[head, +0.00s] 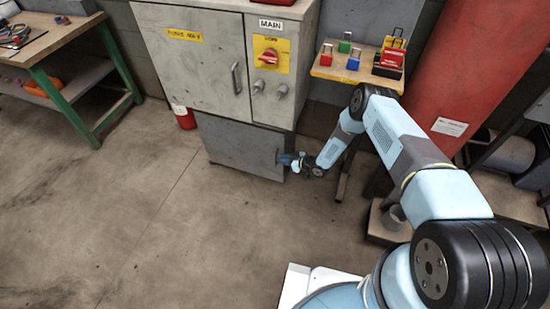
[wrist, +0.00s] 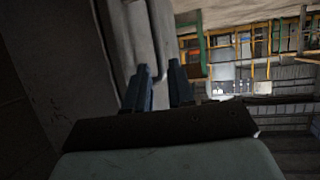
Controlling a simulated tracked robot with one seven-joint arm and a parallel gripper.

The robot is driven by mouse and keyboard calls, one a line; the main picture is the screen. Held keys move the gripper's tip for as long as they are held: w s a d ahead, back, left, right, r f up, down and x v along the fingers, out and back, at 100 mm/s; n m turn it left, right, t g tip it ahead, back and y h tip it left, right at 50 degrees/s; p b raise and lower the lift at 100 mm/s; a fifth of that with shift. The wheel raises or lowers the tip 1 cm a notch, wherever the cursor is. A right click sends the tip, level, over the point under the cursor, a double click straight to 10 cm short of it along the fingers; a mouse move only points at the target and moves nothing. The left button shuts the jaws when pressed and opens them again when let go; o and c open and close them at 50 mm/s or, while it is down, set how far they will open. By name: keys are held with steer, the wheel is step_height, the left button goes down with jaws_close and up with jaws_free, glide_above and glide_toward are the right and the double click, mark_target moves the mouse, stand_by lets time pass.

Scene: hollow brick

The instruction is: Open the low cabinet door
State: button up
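The low cabinet door (head: 238,145) is a dark grey panel under the light grey main cabinet. In the head view it looks closed or nearly closed. My gripper (head: 284,160) is at the right side of this door, where its handle is too small and covered to make out. In the wrist view a pale grey bar handle (wrist: 161,30) runs down between the two dark fingers of my gripper (wrist: 160,76). The fingers stand a little apart with the bar filling the narrow gap, so they appear shut on it.
The upper cabinet (head: 195,55) has its own handle, knobs and a red switch (head: 268,57). A small shelf with padlocks (head: 353,62) and a red cylinder (head: 470,70) stand right. A green-legged workbench (head: 70,100) is at left. The floor before the door (head: 150,220) is clear.

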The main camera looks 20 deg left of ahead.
mark_target(275, 158)
steer(key=shift+x, duration=2.65)
jaws_close()
